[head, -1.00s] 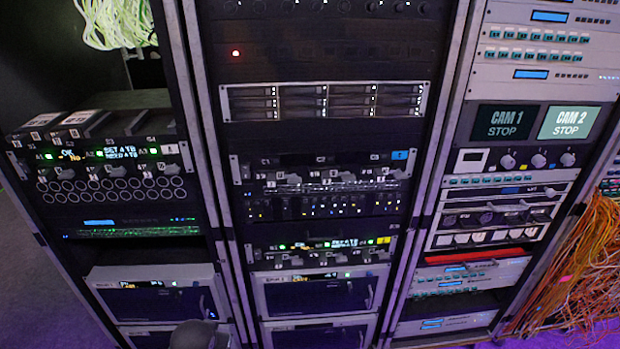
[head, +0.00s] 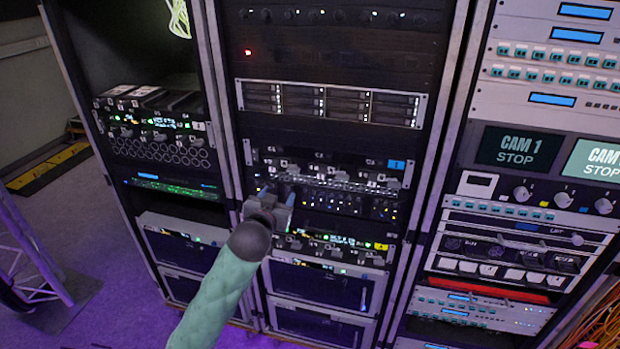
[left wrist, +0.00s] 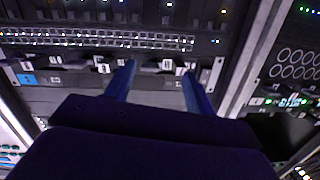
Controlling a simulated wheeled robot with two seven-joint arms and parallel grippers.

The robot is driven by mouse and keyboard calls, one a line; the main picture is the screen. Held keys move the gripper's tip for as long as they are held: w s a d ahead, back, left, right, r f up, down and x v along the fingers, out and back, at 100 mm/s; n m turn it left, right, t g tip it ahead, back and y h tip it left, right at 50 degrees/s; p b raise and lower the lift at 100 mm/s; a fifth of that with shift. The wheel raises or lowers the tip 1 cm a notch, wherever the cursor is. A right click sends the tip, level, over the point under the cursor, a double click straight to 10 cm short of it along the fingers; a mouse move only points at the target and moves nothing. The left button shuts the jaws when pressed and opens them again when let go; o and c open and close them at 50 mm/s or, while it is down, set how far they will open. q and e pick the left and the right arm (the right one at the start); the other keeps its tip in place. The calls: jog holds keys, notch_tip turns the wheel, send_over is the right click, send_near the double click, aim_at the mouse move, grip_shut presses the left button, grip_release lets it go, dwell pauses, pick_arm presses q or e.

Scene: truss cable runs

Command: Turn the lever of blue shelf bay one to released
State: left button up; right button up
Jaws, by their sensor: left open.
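The blue shelf (head: 322,172) is a dark strip in the middle rack with a blue label (head: 397,164) at its right end and a row of small grey levers. My left gripper (head: 278,192) is open and empty, in front of the shelf's left part and just below it in the head view. The left wrist view shows the shelf upside down, its blue label (left wrist: 28,79) at the left. There the open fingers (left wrist: 158,72) point at the lever row, with a pale lever (left wrist: 167,65) between the tips. I cannot read lever positions or tell contact. My right gripper is out of view.
A patch strip (head: 345,203) lies directly below the blue shelf, and another shelf with a yellow label (head: 381,247) is below that. Rack posts (head: 222,130) stand left of my gripper. Orange cables (head: 590,325) hang at the lower right.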

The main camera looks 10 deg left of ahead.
aim_at(292, 171)
pick_arm(q)
jog(key=shift+n+t+h, duration=0.4)
jog(key=shift+n+t, duration=0.2)
jog(key=shift+t, duration=0.2)
jog(key=w+r+p, duration=0.1)
jog(key=w, duration=0.1)
jog(key=w+d+p, duration=0.1)
jog(key=w, duration=0.1)
jog(key=w+r+p, duration=0.1)
jog(key=w, duration=0.2)
jog(key=shift+d+r, duration=0.2)
jog(key=shift+r, duration=0.1)
jog(key=shift+w+f, duration=0.15)
jog(key=shift+w, duration=0.3)
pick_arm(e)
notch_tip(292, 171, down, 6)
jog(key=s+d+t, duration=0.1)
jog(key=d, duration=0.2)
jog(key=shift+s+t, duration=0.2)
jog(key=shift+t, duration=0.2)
pick_arm(q)
jog(key=c, duration=1)
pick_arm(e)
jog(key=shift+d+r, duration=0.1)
